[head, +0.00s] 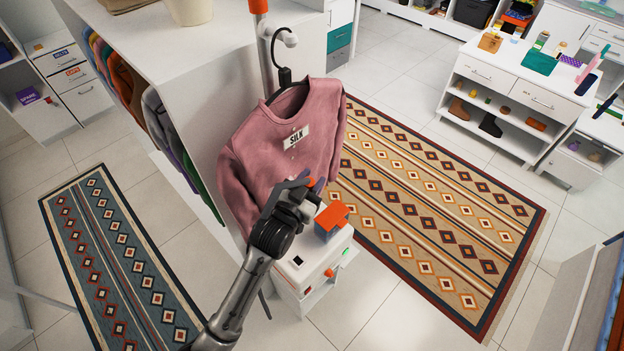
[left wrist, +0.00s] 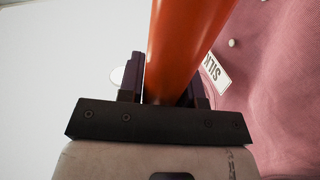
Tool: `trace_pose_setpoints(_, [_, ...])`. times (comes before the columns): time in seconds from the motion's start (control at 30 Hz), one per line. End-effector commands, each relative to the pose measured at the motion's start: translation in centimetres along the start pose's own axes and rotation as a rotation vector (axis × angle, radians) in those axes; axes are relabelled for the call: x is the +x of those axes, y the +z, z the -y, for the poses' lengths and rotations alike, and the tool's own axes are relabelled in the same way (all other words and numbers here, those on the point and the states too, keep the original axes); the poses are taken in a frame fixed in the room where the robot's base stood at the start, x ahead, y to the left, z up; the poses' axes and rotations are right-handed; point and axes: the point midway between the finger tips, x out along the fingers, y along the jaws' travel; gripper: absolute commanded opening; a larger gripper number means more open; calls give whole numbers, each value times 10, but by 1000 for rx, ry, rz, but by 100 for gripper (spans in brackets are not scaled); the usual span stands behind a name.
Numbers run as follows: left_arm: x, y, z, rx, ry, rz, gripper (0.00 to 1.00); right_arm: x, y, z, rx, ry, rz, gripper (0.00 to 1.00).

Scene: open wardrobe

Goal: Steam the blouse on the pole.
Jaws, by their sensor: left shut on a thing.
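The pink blouse (head: 285,145) with a white SILK tag (head: 295,137) hangs on a dark hanger from the pole (head: 265,55). The blouse also fills the right of the left wrist view (left wrist: 280,80). My left gripper (head: 303,186) is in front of the blouse's lower part, just above the steamer's white base (head: 312,262). It is shut on an orange handle (left wrist: 185,40), which runs up between the fingers in the left wrist view. The handle's far end is out of that view, and the head view mostly hides it. My right gripper is not in view.
An orange-and-blue block (head: 332,220) sits on the base, close to my left gripper. The white wardrobe (head: 190,90) with hanging clothes stands left of the blouse. A patterned rug (head: 430,210) lies right of it, with open floor around. A white drawer unit (head: 515,85) stands far right.

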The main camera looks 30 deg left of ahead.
Motion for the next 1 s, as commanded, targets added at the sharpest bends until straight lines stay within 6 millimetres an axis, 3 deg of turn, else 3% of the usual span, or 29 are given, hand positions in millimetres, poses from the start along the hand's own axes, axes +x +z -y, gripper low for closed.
trace_pose_setpoints(0.53, [0, -2, -2, 0, 0, -2, 0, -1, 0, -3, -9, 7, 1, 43])
trace_pose_setpoints(1.0, [-11, -8, -42, -3, 0, -1, 0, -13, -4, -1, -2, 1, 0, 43])
